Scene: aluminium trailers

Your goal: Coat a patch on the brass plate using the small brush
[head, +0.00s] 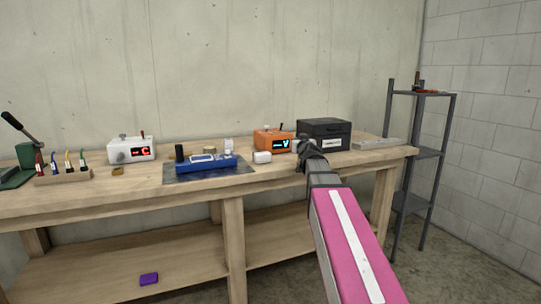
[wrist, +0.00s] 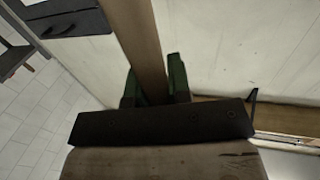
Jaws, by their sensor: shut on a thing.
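My gripper (wrist: 155,88) has green fingers, and in the wrist view they are shut on a long brown bar (wrist: 143,40). The bar looks like a brush handle, but no bristles show, so I cannot confirm that it is the small brush. In the head view my gripper (head: 303,158) is partly hidden by my arm, above the right part of the workbench, near the black case. I cannot make out the brass plate for sure in either view.
The workbench (head: 110,195) holds a blue device (head: 207,163) on a dark mat (head: 180,178), a white meter (head: 130,149), an orange meter (head: 271,139), a black case (head: 322,132) and a tool rack (head: 63,177). A dark shelf unit (head: 424,152) stands right.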

